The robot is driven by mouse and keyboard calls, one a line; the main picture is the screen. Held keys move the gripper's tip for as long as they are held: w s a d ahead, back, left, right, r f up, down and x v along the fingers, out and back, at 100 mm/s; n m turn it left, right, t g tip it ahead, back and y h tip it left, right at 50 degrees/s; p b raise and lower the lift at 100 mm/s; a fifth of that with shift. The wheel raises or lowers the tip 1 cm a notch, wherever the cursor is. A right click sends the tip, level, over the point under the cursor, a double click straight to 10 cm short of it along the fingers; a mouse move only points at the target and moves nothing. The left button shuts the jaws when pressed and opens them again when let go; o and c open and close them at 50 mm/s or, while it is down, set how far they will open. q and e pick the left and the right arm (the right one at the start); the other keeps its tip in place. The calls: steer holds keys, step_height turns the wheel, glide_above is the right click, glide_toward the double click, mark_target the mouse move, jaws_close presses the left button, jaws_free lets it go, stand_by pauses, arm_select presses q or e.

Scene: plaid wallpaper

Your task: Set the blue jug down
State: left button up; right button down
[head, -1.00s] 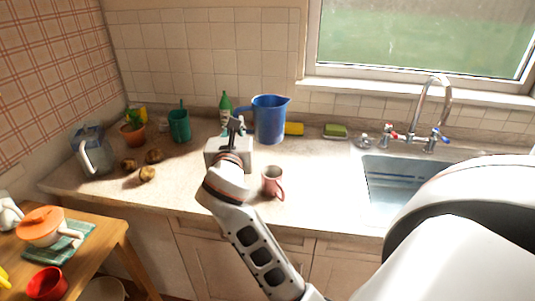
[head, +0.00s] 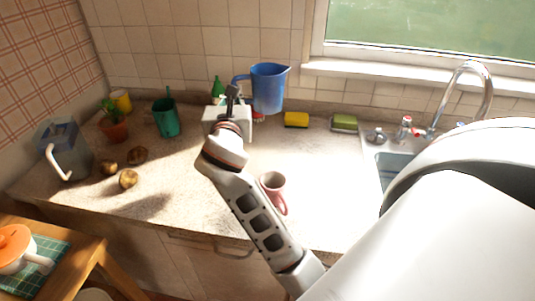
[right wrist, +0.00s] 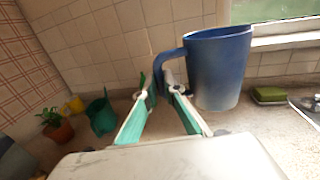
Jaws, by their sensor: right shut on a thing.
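The blue jug (head: 270,90) is upright near the back wall, above the rear part of the counter (head: 325,170). In the right wrist view the jug (right wrist: 217,70) fills the upper right. My right gripper (head: 234,92) is at the jug's left side, shut on its handle; the fingers (right wrist: 164,88) meet around the handle's lower part. The jug's base appears slightly above the counter, with a small red thing partly hidden below it. My left gripper is not in view.
A yellow sponge (head: 296,119) and a green sponge (head: 344,122) lie right of the jug. A pink mug (head: 273,190) stands in front. Counter between mug and sponges is clear.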

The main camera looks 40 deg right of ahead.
arm_select(q)
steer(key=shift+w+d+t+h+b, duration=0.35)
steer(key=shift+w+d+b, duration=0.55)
steer(key=shift+b, duration=0.65)
arm_select(e)
steer(key=shift+w+d+f, duration=0.1)
steer(key=shift+f, duration=9.75)
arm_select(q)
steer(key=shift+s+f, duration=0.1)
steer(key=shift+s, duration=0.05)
arm_select(e)
steer(key=shift+f, duration=0.1)
steer(key=c, duration=2.4)
jaws_free()
steer(key=shift+f, duration=0.15)
steer(key=shift+o, duration=1.3)
